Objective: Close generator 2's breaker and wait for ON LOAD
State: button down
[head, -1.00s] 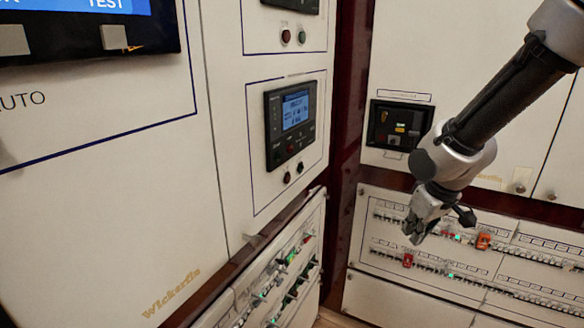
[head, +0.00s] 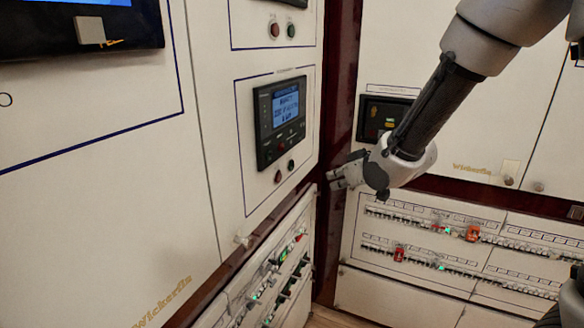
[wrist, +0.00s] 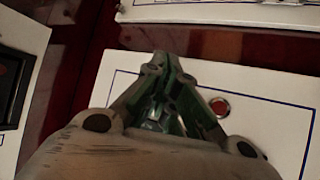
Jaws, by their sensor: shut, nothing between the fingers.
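A black controller (head: 280,121) with a lit blue screen sits on the left cabinet in the head view; its text is too small to read. Below it are a red button (head: 278,176) and a green button (head: 291,164). A second red button (head: 275,31) and green button (head: 291,31) sit on the panel above. I cannot tell which panel is generator 2's. My gripper (head: 338,176) is shut and empty, right of the controller panel near the cabinet corner. In the wrist view my gripper (wrist: 158,62) is before a white panel with a red button (wrist: 219,106).
Breaker rows (head: 450,240) fill the lower right wall, with more on the lower left cabinet (head: 272,275). A black unit (head: 383,115) on the right wall is partly behind my arm. A dark red post (head: 342,80) fills the corner.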

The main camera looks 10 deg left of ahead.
aim_at(292, 167)
jog(key=shift+a, duration=0.1)
jog(key=w+a, duration=0.3)
jog(key=a, duration=0.5)
jog(key=shift+a, duration=0.1)
dwell(1.4)
jog(key=shift+w+a, duration=0.15)
jog(key=shift+a, duration=0.15)
jog(key=shift+w+a, duration=0.15)
jog(key=shift+a, duration=0.25)
dwell(0.8)
jog(key=shift+d, duration=0.1)
jog(key=shift+s+d, duration=0.3)
jog(key=shift+d, duration=0.4)
jog(key=shift+d, duration=0.1)
